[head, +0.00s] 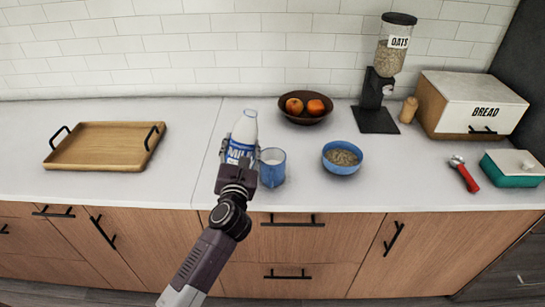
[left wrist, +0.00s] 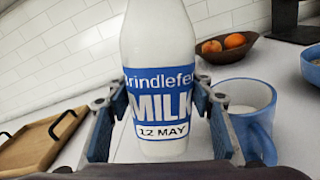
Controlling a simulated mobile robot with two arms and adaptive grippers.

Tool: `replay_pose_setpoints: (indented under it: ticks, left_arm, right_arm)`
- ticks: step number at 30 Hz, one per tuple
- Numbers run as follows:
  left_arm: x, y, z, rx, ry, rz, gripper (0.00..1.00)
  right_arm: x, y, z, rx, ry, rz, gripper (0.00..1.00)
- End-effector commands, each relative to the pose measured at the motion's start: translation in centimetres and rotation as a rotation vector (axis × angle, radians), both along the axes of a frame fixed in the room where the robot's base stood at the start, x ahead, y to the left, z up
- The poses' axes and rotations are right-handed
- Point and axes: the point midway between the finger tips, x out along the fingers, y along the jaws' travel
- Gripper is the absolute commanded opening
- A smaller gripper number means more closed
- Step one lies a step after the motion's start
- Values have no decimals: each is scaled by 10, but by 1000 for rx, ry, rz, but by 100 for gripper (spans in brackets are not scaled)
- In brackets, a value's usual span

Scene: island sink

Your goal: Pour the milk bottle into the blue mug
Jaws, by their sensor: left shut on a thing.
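The milk bottle (head: 244,134), white with a blue label, stands upright or nearly so on the counter in the head view. My left gripper (head: 239,168) is shut on it; in the left wrist view the fingers lie on both sides of the bottle (left wrist: 160,85). The blue mug (head: 272,168) stands just right of the bottle and the gripper, with white contents showing inside. It also shows in the left wrist view (left wrist: 252,118), close beside the right finger. My right gripper is not in view.
A blue bowl of oats (head: 342,158) stands right of the mug, and a brown fruit bowl (head: 305,118) behind. A wooden tray (head: 105,147) lies left. The oats dispenser (head: 377,110), bread box (head: 475,103), red-handled scoop (head: 465,174) and teal container (head: 513,168) are farther right.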

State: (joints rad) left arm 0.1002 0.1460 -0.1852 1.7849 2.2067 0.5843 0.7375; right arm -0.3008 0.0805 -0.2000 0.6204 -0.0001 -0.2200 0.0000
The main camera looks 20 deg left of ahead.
Motion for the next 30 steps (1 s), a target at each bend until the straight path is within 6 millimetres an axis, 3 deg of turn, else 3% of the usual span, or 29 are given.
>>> replay_pose_setpoints:
  ticks: [2,3,6,15,30]
  left_arm:
    - [1,-3,-5,-123,-37,0,24]
    - [1,-3,11,-138,-45,-1,24]
    - [1,-4,25,-173,-56,-2,24]
    - [2,-6,51,-260,-84,-3,24]
    - [2,-7,55,-282,-91,-3,24]
  right_arm:
    - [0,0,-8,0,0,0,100]
    - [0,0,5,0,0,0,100]
    - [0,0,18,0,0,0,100]
    - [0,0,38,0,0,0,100]
    - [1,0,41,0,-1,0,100]
